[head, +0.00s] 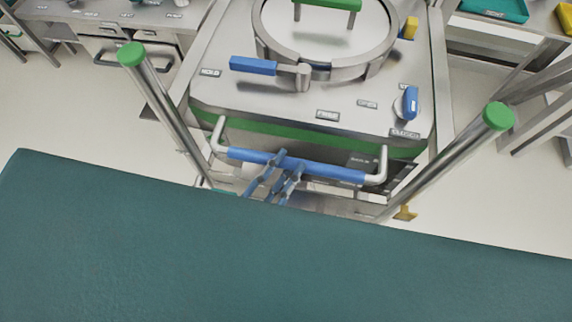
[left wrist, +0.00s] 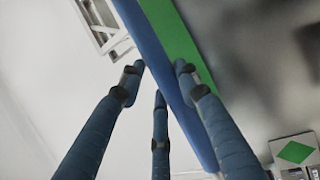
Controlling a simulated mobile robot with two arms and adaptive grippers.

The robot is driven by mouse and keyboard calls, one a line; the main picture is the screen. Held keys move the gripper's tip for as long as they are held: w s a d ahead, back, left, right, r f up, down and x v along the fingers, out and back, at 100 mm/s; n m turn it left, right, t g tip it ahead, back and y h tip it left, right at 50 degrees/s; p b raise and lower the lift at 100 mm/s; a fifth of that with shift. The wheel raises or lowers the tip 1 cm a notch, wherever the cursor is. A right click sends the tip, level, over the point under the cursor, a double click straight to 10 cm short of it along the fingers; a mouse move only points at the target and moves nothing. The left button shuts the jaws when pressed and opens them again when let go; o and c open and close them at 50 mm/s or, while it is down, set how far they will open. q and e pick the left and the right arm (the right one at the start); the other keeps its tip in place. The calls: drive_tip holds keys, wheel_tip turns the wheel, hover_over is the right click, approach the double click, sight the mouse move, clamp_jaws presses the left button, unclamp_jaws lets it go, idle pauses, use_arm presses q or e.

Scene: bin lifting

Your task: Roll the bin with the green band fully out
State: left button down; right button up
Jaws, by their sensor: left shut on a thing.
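The bin with the green band (head: 290,136) stands in the middle of the head view, a steel body with a round lid (head: 335,35) on top. A blue-sleeved push handle (head: 335,171) runs across its near side, on two bent steel ends. My left gripper (head: 281,163) is shut on this handle, left of its middle. In the left wrist view, the handle (left wrist: 168,62) passes between the gripper's blue fingers, with the green band (left wrist: 176,38) just beyond. My right gripper is not in view. The bin's lower part is hidden.
Benches (head: 140,25) stand at the back left and right. Pale floor (head: 60,120) is clear on both outer sides.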

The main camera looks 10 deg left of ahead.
use_arm(q)
drive_tip(key=c, duration=1.3)
unclamp_jaws()
drive_tip(key=shift+w+r, duration=0.2)
drive_tip(key=shift+r, duration=0.3)
drive_tip(key=shift+o, duration=0.4)
drive_tip(key=shift+d+f, duration=0.1)
drive_tip(key=shift+f, duration=0.1)
drive_tip(key=v, duration=1.2)
